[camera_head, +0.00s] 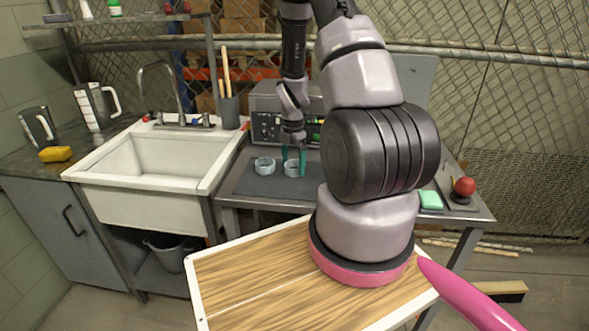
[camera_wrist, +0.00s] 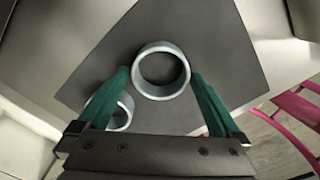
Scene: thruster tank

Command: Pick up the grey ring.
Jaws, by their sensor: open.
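Two grey rings lie on a dark mat (camera_head: 251,187) on the metal table. One ring (camera_head: 291,173) is between the green fingers of my gripper (camera_head: 293,165), and it also shows in the wrist view (camera_wrist: 160,95). My gripper is open and points down, with one fingertip on each side of that ring. The wrist view shows a gap at the right finger; contact at the left is hard to tell. The other ring (camera_head: 264,170) lies to the left, and in the wrist view it is partly hidden by the left finger (camera_wrist: 125,120).
A grey box-like appliance (camera_head: 262,118) stands behind the rings. A dark cup with wooden utensils (camera_head: 230,112) is at the table's left, beside the white sink (camera_head: 160,160). A green sponge (camera_head: 430,200) and a red ball (camera_head: 465,186) lie at the right.

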